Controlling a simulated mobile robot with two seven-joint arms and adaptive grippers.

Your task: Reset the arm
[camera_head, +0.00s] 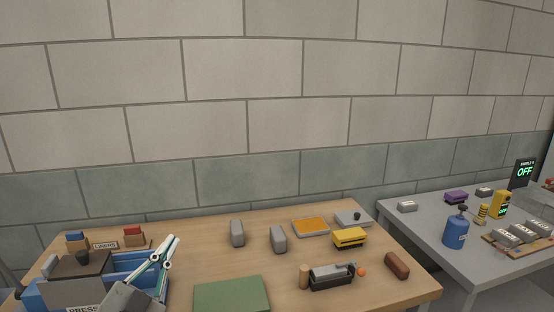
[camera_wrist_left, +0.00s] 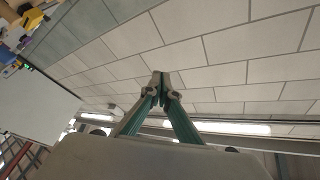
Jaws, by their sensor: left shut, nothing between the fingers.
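My left gripper (camera_head: 174,240) rises at the lower left of the head view, in front of the blue press (camera_head: 124,262). Its fingers point up and are closed together with nothing between them. In the left wrist view the left gripper (camera_wrist_left: 160,75) shows its two fingertips meeting, with the block wall and ceiling lights behind. My right gripper does not show in either view.
A grey table (camera_head: 430,220) with a blue bottle (camera_head: 456,232) stands right.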

